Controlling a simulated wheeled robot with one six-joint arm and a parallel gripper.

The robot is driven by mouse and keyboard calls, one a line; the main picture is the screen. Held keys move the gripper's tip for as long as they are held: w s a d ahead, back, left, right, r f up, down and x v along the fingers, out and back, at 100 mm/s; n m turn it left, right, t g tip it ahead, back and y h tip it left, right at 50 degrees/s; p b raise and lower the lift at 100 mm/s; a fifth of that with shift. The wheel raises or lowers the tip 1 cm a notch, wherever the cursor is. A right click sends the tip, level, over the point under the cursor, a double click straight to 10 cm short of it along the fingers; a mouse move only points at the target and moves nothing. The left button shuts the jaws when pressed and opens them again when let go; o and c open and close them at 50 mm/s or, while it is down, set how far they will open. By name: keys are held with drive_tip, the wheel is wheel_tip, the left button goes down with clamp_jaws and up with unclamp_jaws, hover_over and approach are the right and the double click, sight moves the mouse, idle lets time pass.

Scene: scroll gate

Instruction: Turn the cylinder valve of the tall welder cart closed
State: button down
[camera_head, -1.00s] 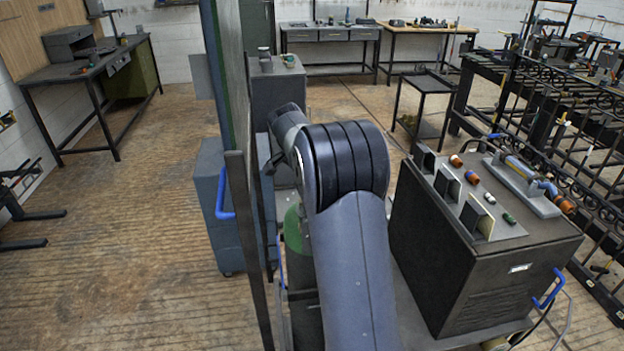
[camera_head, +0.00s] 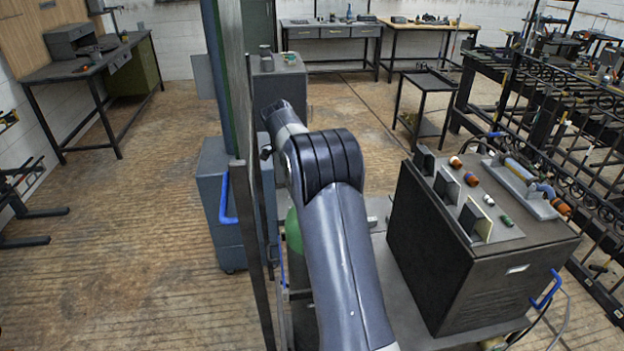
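The black welder box (camera_head: 440,255) stands on a low grey cart platform (camera_head: 388,262) right of my arm. A green gas cylinder (camera_head: 293,232) stands on the cart's left side, partly covered by my arm and a dark upright post. Its valve does not show; my arm lies across that area. My arm reaches forward over the cart and bends left near the top of the cylinder. A small dark part (camera_head: 266,152) sticks out left of my wrist, beside the post, and may belong to my gripper. The fingertips do not show clearly, so whether they are open cannot be told.
A tall thin upright panel (camera_head: 228,90) and the dark post (camera_head: 250,255) stand close left of my arm. A blue-grey cabinet (camera_head: 213,175) with a blue handle is behind them. Iron fence panels (camera_head: 560,120) fill the right. The floor at left is open.

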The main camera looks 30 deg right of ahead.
idle(0.5)
drive_tip(key=c, duration=1.5)
unclamp_jaws()
drive_tip(key=shift+o, duration=0.2)
wheel_tip(320, 180, up, 10)
drive_tip(key=shift+b, duration=0.4)
drive_tip(key=shift+f, duration=0.15)
wheel_tip(320, 180, down, 10)
drive_tip(key=shift+r+p, duration=0.25)
drive_tip(key=shift+p, duration=0.2)
drive_tip(key=shift+f, duration=0.2)
drive_tip(key=shift+r, duration=0.1)
